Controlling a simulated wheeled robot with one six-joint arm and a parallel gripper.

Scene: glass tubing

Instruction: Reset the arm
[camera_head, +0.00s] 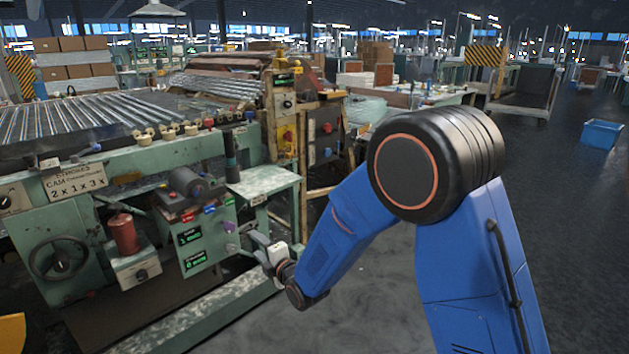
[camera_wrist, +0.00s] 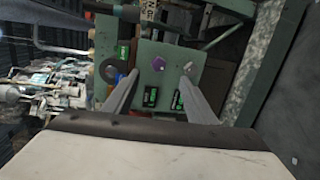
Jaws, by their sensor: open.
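My blue arm reaches from the right of the head view towards the green machine (camera_head: 140,155) on the left. My gripper (camera_head: 262,246) is at the arm's end, close to the right side of the machine's control panel (camera_head: 195,240). In the wrist view my gripper (camera_wrist: 158,82) shows two grey fingers spread apart with nothing between them. The panel, with a purple knob (camera_wrist: 158,63), a pale knob (camera_wrist: 187,67) and green displays, lies beyond the fingertips. Whether a fingertip touches the panel cannot be told.
A pale green side table (camera_head: 265,183) stands just above and behind my gripper. A green rail (camera_head: 200,315) runs low along the machine's front. A red cylinder (camera_head: 123,233) and a handwheel (camera_head: 60,258) are farther left. Grey floor is open below; a blue bin (camera_head: 601,134) stands far right.

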